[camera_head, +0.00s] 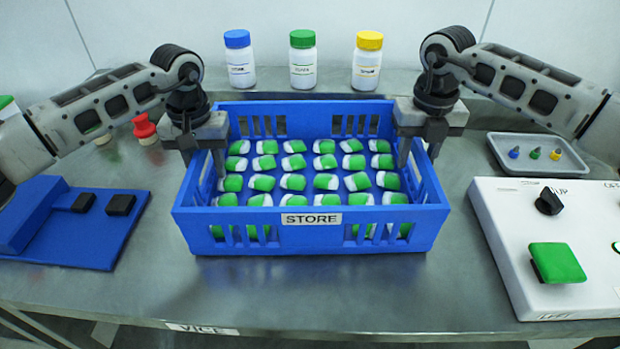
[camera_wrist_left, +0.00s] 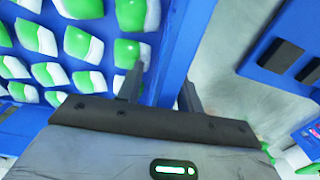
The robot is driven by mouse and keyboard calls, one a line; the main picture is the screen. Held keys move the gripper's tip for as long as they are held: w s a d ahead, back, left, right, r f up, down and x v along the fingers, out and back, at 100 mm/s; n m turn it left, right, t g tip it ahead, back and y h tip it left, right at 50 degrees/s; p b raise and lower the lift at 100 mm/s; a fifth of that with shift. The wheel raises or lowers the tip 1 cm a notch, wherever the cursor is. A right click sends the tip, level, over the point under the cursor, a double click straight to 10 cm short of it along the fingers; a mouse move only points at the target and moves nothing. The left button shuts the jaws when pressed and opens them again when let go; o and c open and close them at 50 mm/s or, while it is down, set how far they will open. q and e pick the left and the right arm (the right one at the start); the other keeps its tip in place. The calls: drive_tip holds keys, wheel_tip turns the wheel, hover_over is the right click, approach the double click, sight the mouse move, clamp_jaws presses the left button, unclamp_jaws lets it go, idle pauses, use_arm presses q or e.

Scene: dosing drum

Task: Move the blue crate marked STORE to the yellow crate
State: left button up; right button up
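The blue crate marked STORE (camera_head: 315,242) stands on the metal table in front of me, filled with rows of green-and-white items; part of it also shows in the left wrist view (camera_wrist_left: 179,45). My left gripper (camera_head: 204,165) is at its left wall, with one finger on each side of the rim. In the left wrist view the two fingers (camera_wrist_left: 160,90) straddle the wall with a small gap. My right gripper (camera_head: 418,155) straddles the right wall the same way. Both look open. No yellow crate shows in either view.
White bottles with blue (camera_head: 238,60), green (camera_head: 302,60) and yellow (camera_head: 367,62) lids stand behind the crate. A blue fixture (camera_head: 65,240) lies left. A white control panel (camera_head: 520,245) and a grey tray (camera_head: 510,160) lie right. The front table strip is clear.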

use_arm(q)
clamp_jaws()
use_arm(e)
clamp_jaws()
idle(1.1)
use_arm(q)
drive_tip(key=shift+w+r, duration=0.15)
drive_tip(key=shift+r, duration=0.2)
use_arm(e)
drive_tip(key=shift+w+r, duration=0.15)
drive_tip(key=shift+r, duration=0.15)
